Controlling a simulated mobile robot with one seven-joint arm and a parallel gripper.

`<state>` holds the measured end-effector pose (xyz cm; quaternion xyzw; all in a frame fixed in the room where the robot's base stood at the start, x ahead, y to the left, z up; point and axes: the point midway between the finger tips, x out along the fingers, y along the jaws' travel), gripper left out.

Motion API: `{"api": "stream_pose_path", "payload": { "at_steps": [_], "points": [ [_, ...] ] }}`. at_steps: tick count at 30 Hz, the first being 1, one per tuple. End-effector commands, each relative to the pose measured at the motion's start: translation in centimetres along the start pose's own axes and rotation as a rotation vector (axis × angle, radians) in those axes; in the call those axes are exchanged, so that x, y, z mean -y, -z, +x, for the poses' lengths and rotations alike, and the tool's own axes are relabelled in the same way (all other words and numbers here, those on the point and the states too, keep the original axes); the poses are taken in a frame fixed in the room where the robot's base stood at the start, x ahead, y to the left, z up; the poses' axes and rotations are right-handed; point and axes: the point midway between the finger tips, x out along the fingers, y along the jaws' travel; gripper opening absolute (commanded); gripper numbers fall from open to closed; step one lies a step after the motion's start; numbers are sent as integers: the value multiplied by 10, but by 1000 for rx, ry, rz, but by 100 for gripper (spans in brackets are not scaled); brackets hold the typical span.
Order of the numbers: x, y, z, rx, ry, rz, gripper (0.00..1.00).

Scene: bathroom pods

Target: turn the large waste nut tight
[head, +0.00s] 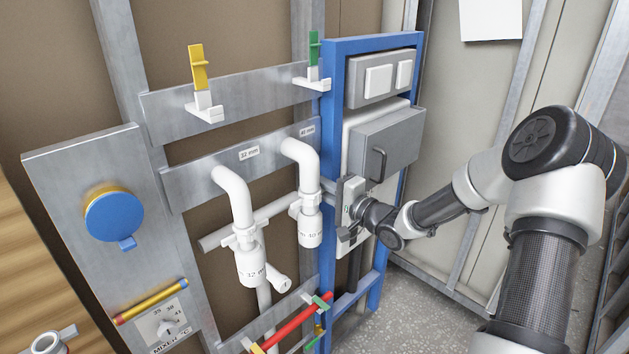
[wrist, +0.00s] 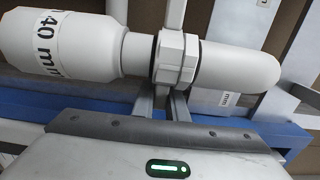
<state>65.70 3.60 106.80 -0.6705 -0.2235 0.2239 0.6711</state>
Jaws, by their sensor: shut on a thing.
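The large waste nut (head: 309,199) is a white faceted ring on the 40 mm waste, where the elbow pipe meets the trap body (head: 309,230) marked 40 mm. In the wrist view the nut (wrist: 177,57) sits between that trap body (wrist: 60,45) and the curved pipe (wrist: 235,68). A lever-like white tab (wrist: 176,14) sticks out from the nut. My gripper (head: 325,188) reaches in from the right. Its two narrow fingers (wrist: 162,97) are shut on the nut; their tips are partly hidden by it. How tight the nut is cannot be told.
A smaller 32 mm trap (head: 250,268) hangs to the left. The blue frame (head: 332,100) with a grey handled box (head: 388,143) stands close to my gripper. Red pipe (head: 300,322) and coloured clips lie below. Open floor (head: 415,305) shows at the lower right.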

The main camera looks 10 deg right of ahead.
Motion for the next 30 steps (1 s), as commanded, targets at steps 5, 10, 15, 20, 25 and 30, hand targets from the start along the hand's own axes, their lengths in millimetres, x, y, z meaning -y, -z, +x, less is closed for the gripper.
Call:
{"api": "stream_pose_path", "payload": {
  "at_steps": [5,10,15,20,25,30],
  "points": [
    [2,-1,2,2,5,-2,21],
    [2,-1,1,1,3,-1,31],
    [1,0,0,0,2,-1,31],
    [1,1,-11,-3,0,-1,31],
    [2,1,-44,-4,0,-2,31],
    [2,1,-87,-4,0,-2,31]
  ]
}}
